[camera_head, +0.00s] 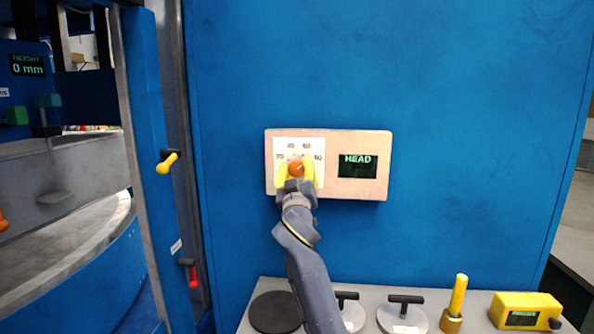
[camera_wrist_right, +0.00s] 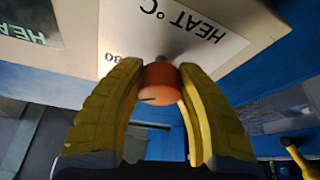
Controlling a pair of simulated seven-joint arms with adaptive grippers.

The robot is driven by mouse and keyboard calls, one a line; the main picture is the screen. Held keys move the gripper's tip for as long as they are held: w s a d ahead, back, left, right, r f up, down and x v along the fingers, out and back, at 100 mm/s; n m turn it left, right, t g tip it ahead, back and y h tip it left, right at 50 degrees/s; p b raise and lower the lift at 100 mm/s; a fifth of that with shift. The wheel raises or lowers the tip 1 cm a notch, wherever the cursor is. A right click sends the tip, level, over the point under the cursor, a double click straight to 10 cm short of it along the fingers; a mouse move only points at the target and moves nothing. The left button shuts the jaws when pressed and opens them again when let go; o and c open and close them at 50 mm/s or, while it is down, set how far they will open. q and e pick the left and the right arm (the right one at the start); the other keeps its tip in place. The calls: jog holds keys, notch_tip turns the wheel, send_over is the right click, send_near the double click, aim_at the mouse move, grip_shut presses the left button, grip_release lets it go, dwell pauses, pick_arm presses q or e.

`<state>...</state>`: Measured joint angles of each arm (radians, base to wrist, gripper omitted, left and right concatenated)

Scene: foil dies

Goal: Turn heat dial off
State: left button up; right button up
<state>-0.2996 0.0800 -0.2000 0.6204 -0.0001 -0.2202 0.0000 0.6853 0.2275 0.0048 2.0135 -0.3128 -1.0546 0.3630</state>
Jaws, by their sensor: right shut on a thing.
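The heat dial is an orange knob (camera_head: 296,168) on the white scale plate of a beige control box (camera_head: 328,192). It also shows in the right wrist view (camera_wrist_right: 160,82), with a dark mark on its face. My right gripper (camera_head: 296,172) has its yellow fingers on both sides of the knob and is shut on it; it fills the wrist view too (camera_wrist_right: 160,92). The plate (camera_wrist_right: 215,45) reads "HEAT °C", upside down in the wrist view. Part of the scale is hidden behind the gripper. The display (camera_head: 357,166) reads "HEAD". My left gripper is not in view.
The box is on a blue panel (camera_head: 460,90). Below it, a grey shelf (camera_head: 365,292) holds a black disc (camera_head: 275,312), handled discs (camera_head: 403,316), a yellow-handled brass tool (camera_head: 456,300) and a yellow device (camera_head: 524,309). At left are a yellow lever (camera_head: 167,163) and a red lever (camera_head: 193,276).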

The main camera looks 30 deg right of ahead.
jog(key=n+y, duration=0.2)
jog(key=n, duration=0.2)
jog(key=n+t+y, duration=0.1)
jog(key=n, duration=0.2)
jog(key=shift+d+r+n+y, duration=0.1)
jog(key=shift+n+y, duration=0.3)
jog(key=n+y, duration=0.1)
jog(key=n, duration=0.2)
jog(key=n+g+y, duration=0.1)
jog(key=n, duration=0.3)
jog(key=shift+g, duration=0.3)
jog(key=n+g, duration=0.1)
jog(key=n, duration=0.1)
jog(key=n+y, duration=0.1)
jog(key=n, duration=0.2)
jog(key=shift+r+g, duration=0.15)
jog(key=shift+g, duration=0.25)
jog(key=n+g+h, duration=0.1)
jog(key=n+g, duration=0.1)
jog(key=n, duration=0.2)
jog(key=shift+n, duration=0.4)
jog(key=shift+g, duration=0.3)
jog(key=o, duration=1.3)
